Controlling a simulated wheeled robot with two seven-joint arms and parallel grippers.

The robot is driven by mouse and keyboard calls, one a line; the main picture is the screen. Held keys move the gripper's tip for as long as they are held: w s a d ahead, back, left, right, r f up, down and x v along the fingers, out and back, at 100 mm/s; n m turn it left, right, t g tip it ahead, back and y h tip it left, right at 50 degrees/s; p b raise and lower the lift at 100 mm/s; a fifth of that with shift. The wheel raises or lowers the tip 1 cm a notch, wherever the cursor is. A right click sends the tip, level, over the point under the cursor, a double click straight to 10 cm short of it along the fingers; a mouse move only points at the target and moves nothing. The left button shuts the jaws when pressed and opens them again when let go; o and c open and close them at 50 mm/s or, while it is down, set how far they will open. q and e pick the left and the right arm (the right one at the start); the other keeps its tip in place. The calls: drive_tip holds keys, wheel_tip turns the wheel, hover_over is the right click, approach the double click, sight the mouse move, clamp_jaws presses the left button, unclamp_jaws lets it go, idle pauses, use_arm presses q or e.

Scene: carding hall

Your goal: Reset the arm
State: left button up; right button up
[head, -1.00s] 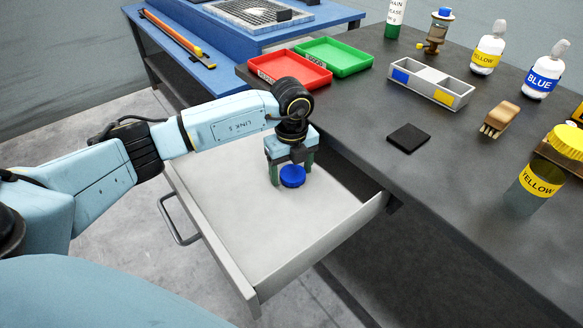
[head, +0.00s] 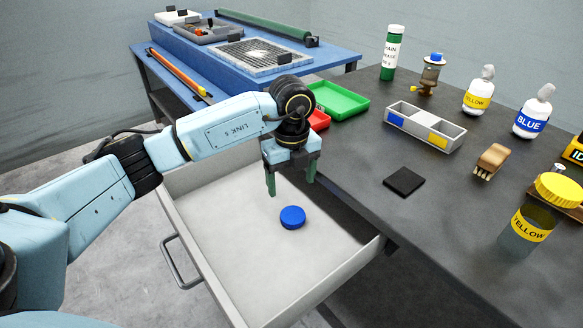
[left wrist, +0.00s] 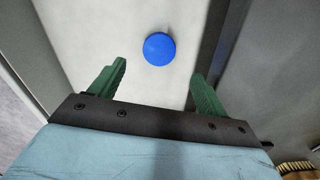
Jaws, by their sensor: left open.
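My left gripper (head: 291,186) is open and empty, held above the open drawer (head: 225,245) with its green fingers pointing down. A blue round cap (head: 292,217) lies on the drawer floor, below and apart from the fingers. In the left wrist view the blue cap (left wrist: 160,48) lies beyond the fingertips, between their lines, with bare drawer floor around it. The left wrist view also shows both spread fingers of the gripper (left wrist: 155,85). My right gripper is not in view.
A blue table (head: 335,58) stands behind.

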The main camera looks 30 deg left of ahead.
use_arm(q)
drive_tip(key=shift+r, duration=0.9)
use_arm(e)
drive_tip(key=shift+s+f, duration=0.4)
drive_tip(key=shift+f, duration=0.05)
use_arm(q)
drive_tip(key=shift+r, duration=0.15)
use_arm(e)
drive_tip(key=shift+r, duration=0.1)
